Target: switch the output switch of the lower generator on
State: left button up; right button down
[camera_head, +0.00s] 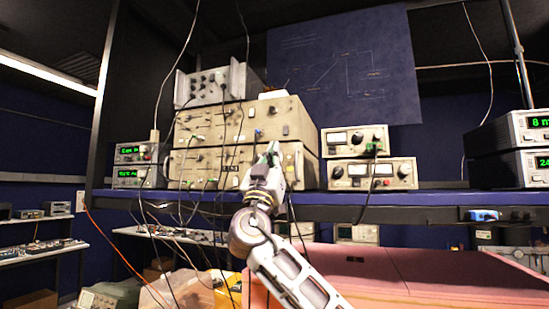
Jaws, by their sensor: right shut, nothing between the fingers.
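Two wide beige instruments are stacked on the bench shelf, and the lower one, which I take as the lower generator (208,164), sits directly on it. The upper generator (222,123) rests on top. Both fronts carry knobs, small switches and plugged cables. My right gripper (272,150) is shut and empty, pointing up in front of the right part of the lower generator. It hides some of that panel, and I cannot tell whether it touches. The output switch and its position are too small to make out. My left gripper is not in view.
A grey instrument (211,86) stands on top of the stack. Small meters with green displays (131,153) are at left, two beige meter boxes (373,174) at right. Cables hang across the panels and over the shelf edge (400,214). A pink case (400,275) lies below.

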jog(key=shift+f, duration=0.1)
jog(key=v, duration=1.2)
dwell(0.4)
dwell(0.5)
